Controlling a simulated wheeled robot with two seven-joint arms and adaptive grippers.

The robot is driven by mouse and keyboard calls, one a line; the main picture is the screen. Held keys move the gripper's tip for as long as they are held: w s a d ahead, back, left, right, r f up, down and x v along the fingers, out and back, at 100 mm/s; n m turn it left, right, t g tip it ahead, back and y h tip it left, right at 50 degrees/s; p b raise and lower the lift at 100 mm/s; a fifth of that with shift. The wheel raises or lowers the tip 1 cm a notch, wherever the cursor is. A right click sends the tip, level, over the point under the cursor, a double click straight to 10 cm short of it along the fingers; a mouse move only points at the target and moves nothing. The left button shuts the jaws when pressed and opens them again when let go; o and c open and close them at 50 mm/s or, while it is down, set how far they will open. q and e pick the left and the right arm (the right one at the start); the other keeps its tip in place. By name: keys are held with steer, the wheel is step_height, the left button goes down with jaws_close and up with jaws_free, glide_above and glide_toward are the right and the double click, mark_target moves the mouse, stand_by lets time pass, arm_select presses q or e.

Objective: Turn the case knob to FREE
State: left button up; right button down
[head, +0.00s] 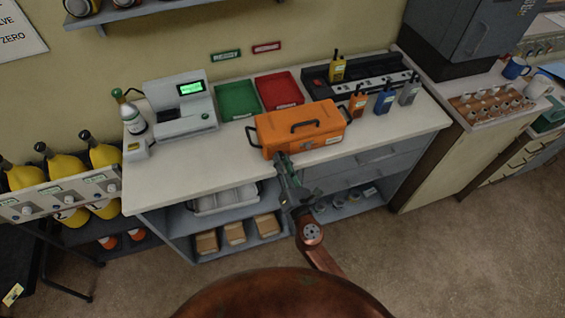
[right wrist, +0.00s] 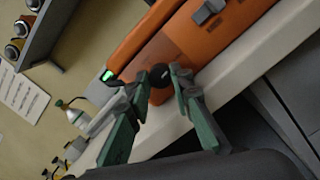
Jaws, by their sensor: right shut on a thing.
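My right gripper (head: 281,158) is at the front left of the case. In the right wrist view its two green-sided fingers (right wrist: 158,82) close on the knob from both sides. The knob's marking and any FREE label are too small to read. My left gripper is not in view.
A green tray (head: 238,99) and a red tray (head: 279,91) lie behind the case. A grey device with a green display (head: 181,108) stands to the left. Several handheld radios (head: 384,97) stand to the right. Bare counter (head: 185,166) lies left of the case.

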steer(key=shift+f+m, duration=0.1)
steer(key=shift+m, duration=0.3)
steer(key=c, duration=2)
jaws_free()
steer(key=v, duration=1.2)
steer(key=shift+f, duration=0.1)
